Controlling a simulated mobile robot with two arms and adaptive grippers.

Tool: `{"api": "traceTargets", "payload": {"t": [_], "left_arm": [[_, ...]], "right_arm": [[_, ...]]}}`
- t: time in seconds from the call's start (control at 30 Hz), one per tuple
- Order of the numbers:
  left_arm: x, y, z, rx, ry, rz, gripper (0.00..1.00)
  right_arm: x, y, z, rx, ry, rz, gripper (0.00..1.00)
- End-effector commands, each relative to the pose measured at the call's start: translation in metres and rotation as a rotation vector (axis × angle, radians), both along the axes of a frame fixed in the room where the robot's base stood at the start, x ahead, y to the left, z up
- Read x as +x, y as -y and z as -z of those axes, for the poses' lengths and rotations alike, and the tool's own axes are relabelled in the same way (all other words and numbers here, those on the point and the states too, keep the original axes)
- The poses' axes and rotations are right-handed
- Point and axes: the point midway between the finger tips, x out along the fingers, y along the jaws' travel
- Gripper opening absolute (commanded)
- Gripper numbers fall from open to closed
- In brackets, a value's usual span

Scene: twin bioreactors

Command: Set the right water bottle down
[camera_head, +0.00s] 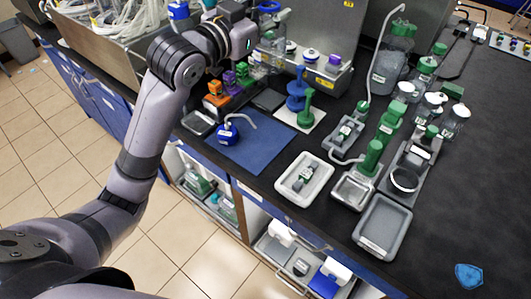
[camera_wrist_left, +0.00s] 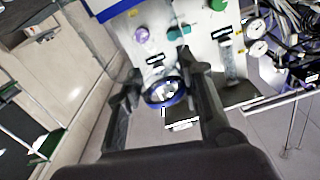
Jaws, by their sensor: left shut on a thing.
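My left gripper (camera_head: 243,38) is at the top of the head view, above the back of the bench near the steel equipment. In the left wrist view its two fingers (camera_wrist_left: 160,78) stand on either side of a round, clear item with a dark blue rim, which looks like the water bottle (camera_wrist_left: 166,94). The gripper is shut on it. Its lower part and base are hidden, so I cannot tell whether it touches a surface. In the head view the gripper and wrist hide the held bottle. My right gripper is in neither view.
A blue mat (camera_head: 262,150) holds a blue vessel (camera_head: 227,133) with a bent tube. Orange, purple and green blocks stand behind it. White and grey trays (camera_head: 383,228) and green-capped bottles crowd the bench's middle. The black bench top (camera_head: 470,215) is mostly clear at right front.

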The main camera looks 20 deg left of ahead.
Motion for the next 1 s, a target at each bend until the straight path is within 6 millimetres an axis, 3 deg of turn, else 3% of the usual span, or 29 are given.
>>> {"api": "traceTargets", "payload": {"t": [0.23,0.7,1.0], "left_arm": [[-0.004,0.014,0.023,0.015,0.004,0.026,0.00],[-0.004,0.014,0.142,0.014,0.003,0.024,0.00],[-0.004,0.013,0.173,0.015,0.005,0.024,0.00]], "right_arm": [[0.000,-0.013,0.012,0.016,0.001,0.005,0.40],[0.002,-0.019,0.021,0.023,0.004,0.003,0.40],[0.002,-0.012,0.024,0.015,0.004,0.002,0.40]]}}
